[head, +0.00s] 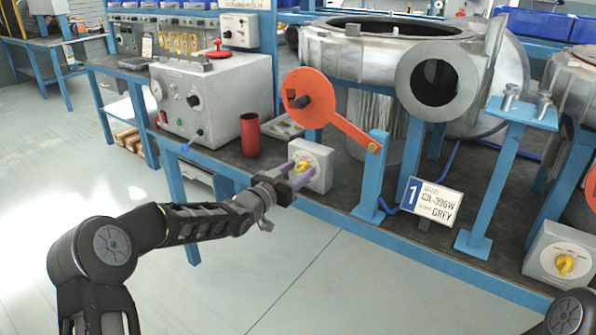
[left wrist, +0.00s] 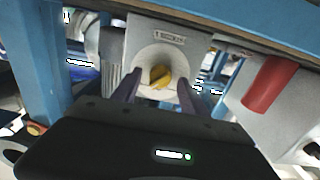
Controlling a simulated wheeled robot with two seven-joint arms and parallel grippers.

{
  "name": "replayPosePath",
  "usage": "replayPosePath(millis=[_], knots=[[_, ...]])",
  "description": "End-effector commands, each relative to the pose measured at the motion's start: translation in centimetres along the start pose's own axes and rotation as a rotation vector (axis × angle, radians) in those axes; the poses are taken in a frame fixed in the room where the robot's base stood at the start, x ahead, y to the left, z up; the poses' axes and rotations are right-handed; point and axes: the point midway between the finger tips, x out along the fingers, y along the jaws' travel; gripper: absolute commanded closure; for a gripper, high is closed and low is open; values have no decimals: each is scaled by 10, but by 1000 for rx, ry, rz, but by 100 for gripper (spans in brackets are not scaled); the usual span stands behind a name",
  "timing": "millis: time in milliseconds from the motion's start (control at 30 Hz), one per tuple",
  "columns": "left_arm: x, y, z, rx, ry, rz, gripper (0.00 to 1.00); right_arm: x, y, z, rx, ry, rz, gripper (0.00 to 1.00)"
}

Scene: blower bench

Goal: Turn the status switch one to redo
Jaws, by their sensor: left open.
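The status switch one is a light grey box with a yellow knob (head: 302,167) on a round white dial, mounted at the front edge of the bench. Its box (head: 318,160) stands left of the sign marked 1. My left gripper (head: 297,172) is open in front of it, with its purple-grey fingers pointing at the knob. In the left wrist view the yellow knob (left wrist: 160,77) shows between the two fingers (left wrist: 157,92), a little beyond the tips. I cannot tell whether the fingers touch it. The dial's lettering is too small to read. My right gripper is out of view.
A red cylinder (head: 250,135) and a grey control box (head: 212,98) stand left of the switch. An orange lever (head: 325,110) and blue post (head: 375,178) are to its right. A second switch (head: 562,258) is at far right. The floor in front is clear.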

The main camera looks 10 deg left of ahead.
Motion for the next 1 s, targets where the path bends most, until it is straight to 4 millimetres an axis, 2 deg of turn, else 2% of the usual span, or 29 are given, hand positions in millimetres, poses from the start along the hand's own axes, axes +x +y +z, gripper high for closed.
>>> replayPosePath(millis=[267,867,1000], knots=[[2,0,-1,0,1,0,49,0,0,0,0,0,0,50],[2,0,0,0,1,0,98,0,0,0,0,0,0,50],[2,0,0,0,1,0,100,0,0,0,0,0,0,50]])
